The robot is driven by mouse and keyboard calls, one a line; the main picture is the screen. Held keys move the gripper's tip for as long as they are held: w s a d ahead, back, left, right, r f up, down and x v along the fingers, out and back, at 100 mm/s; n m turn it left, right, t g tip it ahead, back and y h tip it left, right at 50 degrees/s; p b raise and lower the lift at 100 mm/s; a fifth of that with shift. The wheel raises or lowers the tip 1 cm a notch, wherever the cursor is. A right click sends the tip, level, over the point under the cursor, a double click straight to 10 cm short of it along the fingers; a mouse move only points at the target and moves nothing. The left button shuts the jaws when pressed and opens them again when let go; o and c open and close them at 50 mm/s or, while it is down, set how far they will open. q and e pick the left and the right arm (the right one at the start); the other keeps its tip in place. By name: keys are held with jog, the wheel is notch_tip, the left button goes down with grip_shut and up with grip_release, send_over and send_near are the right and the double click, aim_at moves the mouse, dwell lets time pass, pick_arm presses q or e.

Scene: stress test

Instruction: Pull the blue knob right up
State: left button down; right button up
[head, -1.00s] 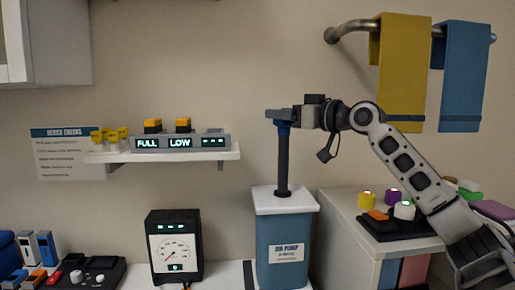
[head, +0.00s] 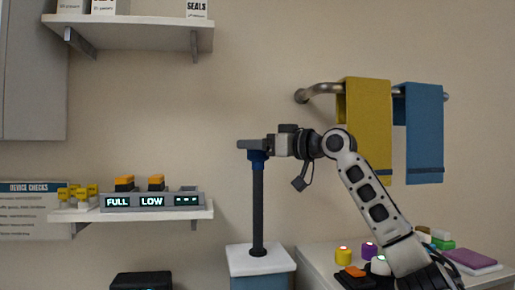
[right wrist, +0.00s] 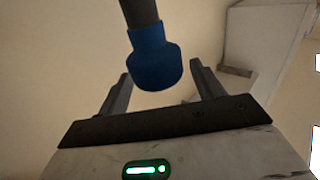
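The blue knob (head: 258,158) sits at the top of a long black upright rod (head: 258,210). The rod rises from the white lid (head: 260,262) of the blue air pump box (head: 262,283). My right gripper (head: 255,145) is at the knob, high above the lid. In the right wrist view, the knob (right wrist: 152,62) is between the two fingertips (right wrist: 160,70), with the rod leading away behind it. A long stretch of rod shows between knob and lid. My left gripper is not in view.
A yellow towel (head: 366,125) and a blue towel (head: 425,130) hang on a rail right of my arm. A shelf with FULL and LOW displays (head: 152,201) is at left, a higher shelf (head: 130,30) above it. The wall around the knob is clear.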

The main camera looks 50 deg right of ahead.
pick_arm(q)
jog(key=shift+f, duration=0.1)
pick_arm(e)
jog(key=shift+f, duration=0.2)
jog(key=shift+s, duration=0.15)
pick_arm(q)
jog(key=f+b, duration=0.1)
jog(key=b, duration=0.2)
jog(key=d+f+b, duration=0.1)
jog(key=b, duration=0.3)
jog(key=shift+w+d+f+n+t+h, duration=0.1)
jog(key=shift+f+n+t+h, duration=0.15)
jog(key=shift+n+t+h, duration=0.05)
pick_arm(e)
jog(key=s, duration=1.5)
jog(key=shift+s+d, duration=0.3)
jog(key=shift+d, duration=0.05)
